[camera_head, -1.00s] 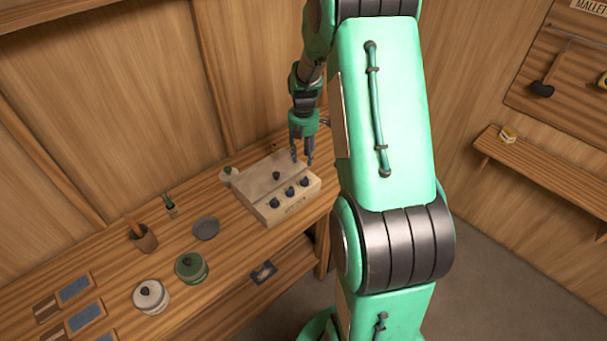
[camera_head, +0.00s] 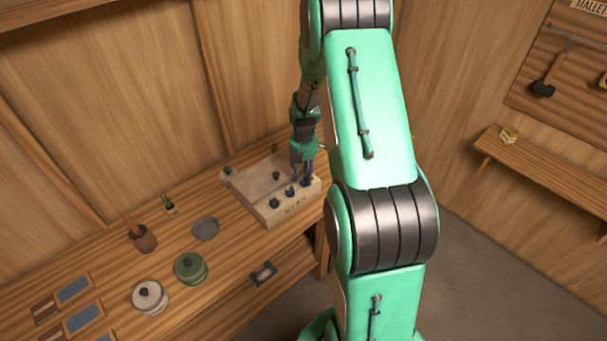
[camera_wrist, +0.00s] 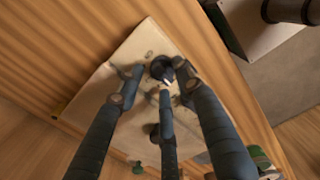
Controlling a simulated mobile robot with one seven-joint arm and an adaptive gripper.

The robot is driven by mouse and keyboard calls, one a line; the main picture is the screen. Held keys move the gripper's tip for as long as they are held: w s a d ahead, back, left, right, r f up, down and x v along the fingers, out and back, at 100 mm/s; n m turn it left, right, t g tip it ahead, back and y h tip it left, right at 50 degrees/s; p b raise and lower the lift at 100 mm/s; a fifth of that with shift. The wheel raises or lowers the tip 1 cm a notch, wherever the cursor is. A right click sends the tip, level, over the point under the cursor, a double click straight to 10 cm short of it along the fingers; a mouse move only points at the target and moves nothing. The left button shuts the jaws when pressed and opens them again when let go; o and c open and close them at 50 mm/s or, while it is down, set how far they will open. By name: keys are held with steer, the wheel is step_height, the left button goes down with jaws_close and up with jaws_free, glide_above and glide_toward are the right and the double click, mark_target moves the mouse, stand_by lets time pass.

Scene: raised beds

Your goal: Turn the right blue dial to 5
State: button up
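A pale, sloped control box (camera_head: 267,212) stands on the wooden bench, with several small dark blue dials. Three dials form its front row: the left dial (camera_head: 274,203), the middle dial (camera_head: 290,192) and the right dial (camera_head: 305,183). Another dial (camera_head: 276,176) sits farther back. My gripper (camera_head: 302,178) points down over the right dial. In the wrist view its three fingers (camera_wrist: 160,82) are spread around a dark dial (camera_wrist: 161,67) with a light mark. A gap shows at the left finger; contact of the other fingers is unclear. The dial's number scale is not readable.
The bench edge is close to the box's right side.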

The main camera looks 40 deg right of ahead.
steer(key=shift+c, duration=0.5)
jaws_close()
